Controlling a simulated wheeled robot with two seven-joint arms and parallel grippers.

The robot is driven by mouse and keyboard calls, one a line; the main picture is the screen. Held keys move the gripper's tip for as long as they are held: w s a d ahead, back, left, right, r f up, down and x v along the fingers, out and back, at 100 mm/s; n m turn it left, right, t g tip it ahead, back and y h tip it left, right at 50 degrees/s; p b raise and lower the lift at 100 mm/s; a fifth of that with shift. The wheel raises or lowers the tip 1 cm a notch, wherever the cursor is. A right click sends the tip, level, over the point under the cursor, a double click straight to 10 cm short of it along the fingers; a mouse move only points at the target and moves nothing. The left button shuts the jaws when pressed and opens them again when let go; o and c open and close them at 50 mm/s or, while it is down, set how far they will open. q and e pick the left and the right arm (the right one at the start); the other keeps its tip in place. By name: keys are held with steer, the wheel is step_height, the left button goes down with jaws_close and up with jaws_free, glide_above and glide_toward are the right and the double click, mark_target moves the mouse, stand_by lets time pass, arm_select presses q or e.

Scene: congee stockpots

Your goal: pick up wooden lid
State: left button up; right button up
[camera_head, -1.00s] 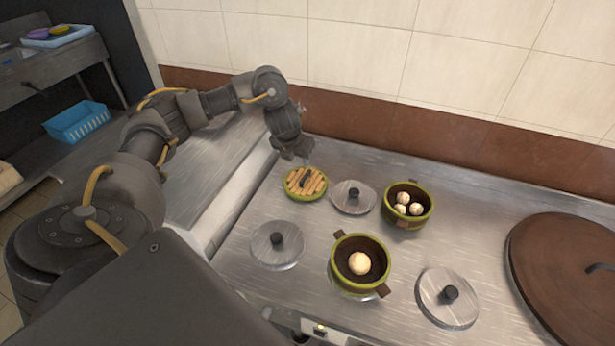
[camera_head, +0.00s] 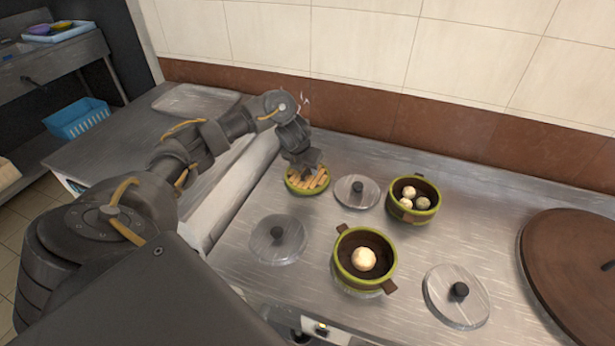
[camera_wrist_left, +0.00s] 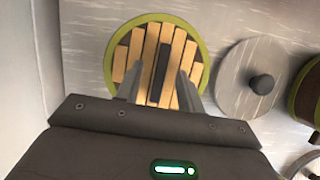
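The wooden lid (camera_head: 309,183) is round, with light slats, a green rim and a dark bar handle. It lies at the far left of the steel counter. It also shows in the left wrist view (camera_wrist_left: 189,50), where its dark handle (camera_wrist_left: 160,74) runs between my fingers. My left gripper (camera_head: 306,171) is over the lid, and its body covers the far part of it in the head view. In the left wrist view the two fingers of my left gripper (camera_wrist_left: 158,92) are apart, one on each side of the handle. I cannot tell if they touch the lid. My right gripper is out of view.
A metal lid (camera_head: 356,192) lies just right of the wooden lid, with another (camera_head: 278,240) nearer and a third (camera_head: 456,297) at right. A pot with several pale balls (camera_head: 413,215) and a pot with one ball (camera_head: 345,266) stand nearby. A brown lid (camera_head: 570,260) is far right.

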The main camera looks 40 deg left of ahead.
arm_select(q)
steer(key=shift+f, duration=0.2)
steer(key=shift+c, duration=0.6)
jaws_close()
steer(key=shift+r, duration=0.1)
